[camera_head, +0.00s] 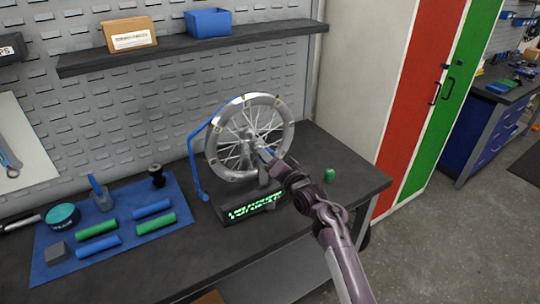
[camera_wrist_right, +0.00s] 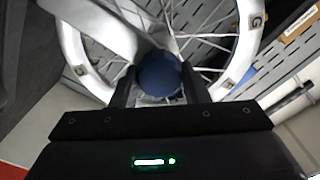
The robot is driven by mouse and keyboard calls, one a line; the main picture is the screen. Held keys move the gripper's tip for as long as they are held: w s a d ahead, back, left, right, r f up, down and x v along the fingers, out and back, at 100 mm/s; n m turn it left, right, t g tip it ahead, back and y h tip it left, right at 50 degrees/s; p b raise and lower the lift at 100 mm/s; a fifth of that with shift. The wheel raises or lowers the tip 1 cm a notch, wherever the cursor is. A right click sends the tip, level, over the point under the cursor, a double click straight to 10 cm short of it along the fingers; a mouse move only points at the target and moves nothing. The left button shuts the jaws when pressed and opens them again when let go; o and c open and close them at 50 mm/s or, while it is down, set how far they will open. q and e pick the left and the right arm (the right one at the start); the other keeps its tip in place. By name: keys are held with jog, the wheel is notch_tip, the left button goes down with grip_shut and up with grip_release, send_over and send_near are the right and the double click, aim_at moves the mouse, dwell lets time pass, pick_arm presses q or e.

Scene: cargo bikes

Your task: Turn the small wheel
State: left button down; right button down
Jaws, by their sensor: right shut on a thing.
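The small wheel (camera_head: 282,112) stands upright on the workbench, with a silver rim and thin spokes; its rim also shows in the wrist view (camera_wrist_right: 75,48). It sits on a dark stand (camera_head: 252,209) with glowing green lettering. My right gripper (camera_head: 266,156) is in front of the wheel near its hub, partly hiding its lower right. In the wrist view its two dark fingers are shut on a round dark blue knob (camera_wrist_right: 159,74), with the spokes behind it. Where the knob joins the wheel is hidden. My left gripper is not in view.
A blue bent rod (camera_head: 191,152) stands left of the wheel. A blue mat (camera_head: 60,270) with green and blue grips lies at the left. A small green object (camera_head: 330,175) lies right of the gripper. A shelf (camera_head: 175,54) with boxes hangs above.

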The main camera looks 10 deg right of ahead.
jog(key=shift+f+m, duration=0.15)
jog(key=shift+m, duration=0.55)
jog(key=c, duration=0.8)
grip_release()
jog(key=shift+s, duration=0.1)
jog(key=b+v, duration=0.1)
jog(key=v, duration=0.6)
jog(key=shift+s+d, duration=0.1)
jog(key=shift+s, duration=0.2)
